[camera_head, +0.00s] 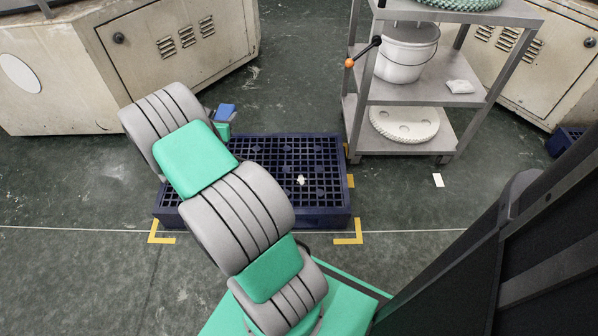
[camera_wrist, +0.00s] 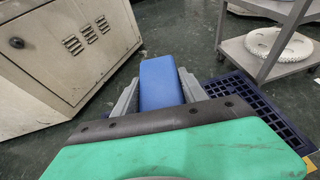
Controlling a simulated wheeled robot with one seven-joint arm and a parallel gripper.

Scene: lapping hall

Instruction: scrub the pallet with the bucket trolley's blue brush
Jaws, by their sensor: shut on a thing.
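My gripper (camera_wrist: 158,88) is shut on the blue brush (camera_wrist: 160,80). In the wrist view the brush is a plain blue block between two grey fingers; its bristles are hidden. In the head view the brush (camera_head: 227,110) shows past my arm, near the far left corner of the dark blue grid pallet (camera_head: 335,185). I cannot tell its height or whether it touches the pallet. My arm covers the pallet's left part. The pallet also shows at the right of the wrist view (camera_wrist: 262,108). A small white lump (camera_head: 301,180) lies on the pallet.
The grey shelf trolley (camera_head: 440,97) stands behind the pallet to the right, with a white bucket (camera_head: 403,65) on its middle shelf. An orange-tipped handle (camera_head: 350,62) sticks out leftward. Beige cabinets (camera_head: 180,45) stand at the back. Yellow marks (camera_head: 348,240) edge the pallet.

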